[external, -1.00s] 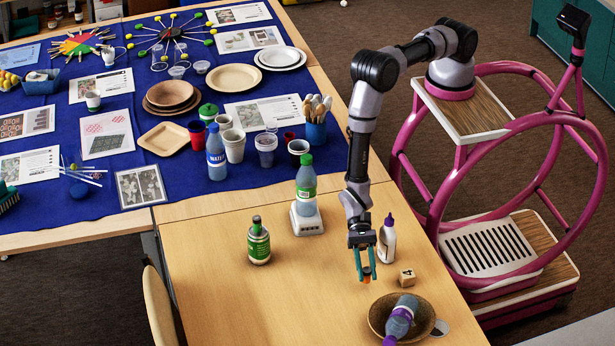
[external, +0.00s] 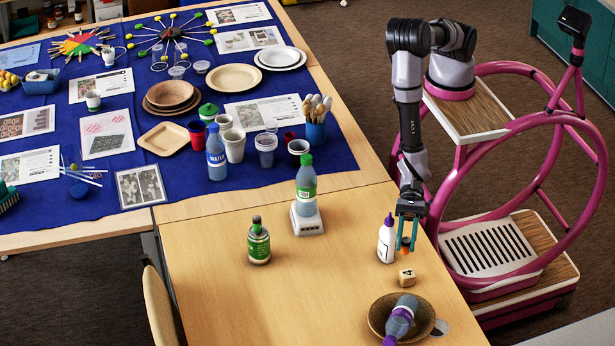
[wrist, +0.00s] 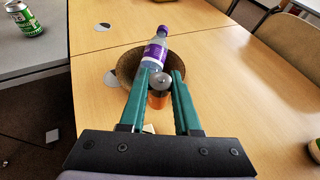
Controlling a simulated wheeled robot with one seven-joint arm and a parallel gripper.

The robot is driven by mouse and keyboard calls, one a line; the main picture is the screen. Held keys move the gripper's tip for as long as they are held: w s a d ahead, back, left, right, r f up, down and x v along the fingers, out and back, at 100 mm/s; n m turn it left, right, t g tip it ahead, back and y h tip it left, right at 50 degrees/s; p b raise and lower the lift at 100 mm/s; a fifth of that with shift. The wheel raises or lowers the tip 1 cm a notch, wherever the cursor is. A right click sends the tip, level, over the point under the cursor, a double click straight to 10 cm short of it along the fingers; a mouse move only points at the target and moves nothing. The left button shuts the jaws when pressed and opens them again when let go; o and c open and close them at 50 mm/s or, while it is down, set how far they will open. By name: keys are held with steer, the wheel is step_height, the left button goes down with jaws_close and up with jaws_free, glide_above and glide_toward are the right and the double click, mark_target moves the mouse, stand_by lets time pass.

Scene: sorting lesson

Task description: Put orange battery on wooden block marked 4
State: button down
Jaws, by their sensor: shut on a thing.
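The orange battery (external: 405,250) is held upright between the teal fingers of my gripper (external: 406,246), above the table near its right edge. In the wrist view the battery (wrist: 158,99) shows its silver end and orange side between the fingers (wrist: 164,92). The wooden block marked 4 (external: 407,277) stands on the table and appears just below the battery in the external view, apart from it. In the wrist view a pale patch (wrist: 148,128) beside the left finger may be the block, mostly hidden.
A white glue bottle (external: 386,246) with a purple cap stands just left of my gripper. A brown bowl (external: 376,316) holding a purple-labelled bottle (external: 399,319) is in front of the block. A green-labelled bottle (external: 259,243) and a bottle on a white scale (external: 307,222) stand farther left.

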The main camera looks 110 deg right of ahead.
steer(key=s+t, duration=0.1)
steer(key=s, duration=0.1)
steer(key=m, duration=0.1)
glide_above(408, 273)
steer(key=shift+h, duration=0.3)
step_height(408, 273, down, 5)
steer(key=shift+d+f, duration=0.1)
steer(key=shift+f, duration=2.25)
steer(key=shift+f, duration=0.1)
steer(key=c, duration=0.6)
jaws_free()
